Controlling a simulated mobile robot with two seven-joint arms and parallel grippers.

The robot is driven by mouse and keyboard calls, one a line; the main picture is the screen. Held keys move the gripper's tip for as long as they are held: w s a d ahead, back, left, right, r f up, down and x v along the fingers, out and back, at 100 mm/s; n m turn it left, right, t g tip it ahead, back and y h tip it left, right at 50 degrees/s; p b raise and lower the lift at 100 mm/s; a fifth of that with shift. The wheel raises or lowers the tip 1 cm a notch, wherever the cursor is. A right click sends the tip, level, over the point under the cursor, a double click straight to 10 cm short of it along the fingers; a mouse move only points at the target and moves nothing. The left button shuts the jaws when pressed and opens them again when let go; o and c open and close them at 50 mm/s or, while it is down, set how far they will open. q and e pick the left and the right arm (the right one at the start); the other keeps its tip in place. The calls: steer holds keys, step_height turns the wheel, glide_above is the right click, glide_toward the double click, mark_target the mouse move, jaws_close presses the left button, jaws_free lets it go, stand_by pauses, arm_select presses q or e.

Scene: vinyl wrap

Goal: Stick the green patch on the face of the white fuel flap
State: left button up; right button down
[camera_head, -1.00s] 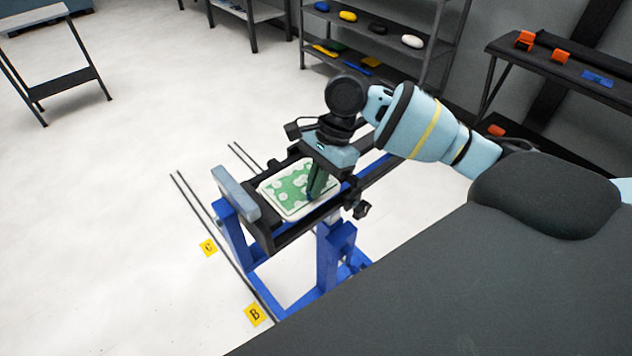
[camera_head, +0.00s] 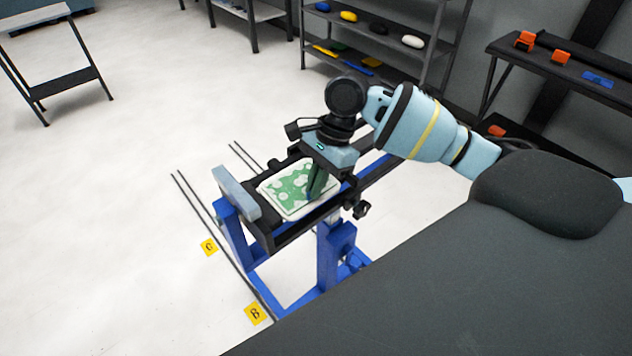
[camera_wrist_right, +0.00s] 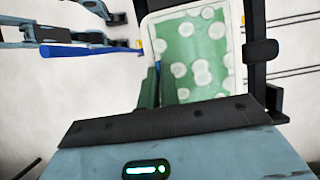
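The white fuel flap (camera_head: 290,214) is a pale rounded plate lying face up in a dark frame. The green patch (camera_head: 287,186), with white round spots, lies over most of its face. In the right wrist view the patch (camera_wrist_right: 203,60) looks flat, with a pale margin of the flap (camera_wrist_right: 238,45) around it. My right gripper (camera_head: 315,192) points down over the right part of the patch. Its dark green fingers hide part of the patch. I cannot tell whether they touch it or hold something. My left gripper is not in view.
A blue stand (camera_head: 328,255) with a black frame carries the flap. A grey-blue bar (camera_head: 236,193) runs along its left side. A shelf rack (camera_head: 385,45) and a dark table (camera_head: 560,65) stand behind.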

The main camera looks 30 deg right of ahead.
steer(key=shift+f, duration=0.1)
stand_by(2.6)
steer(key=c, duration=1.6)
jaws_free()
steer(key=shift+o, duration=0.2)
steer(key=shift+p, duration=0.3)
steer(key=v, duration=0.8)
steer(key=shift+p, duration=0.35)
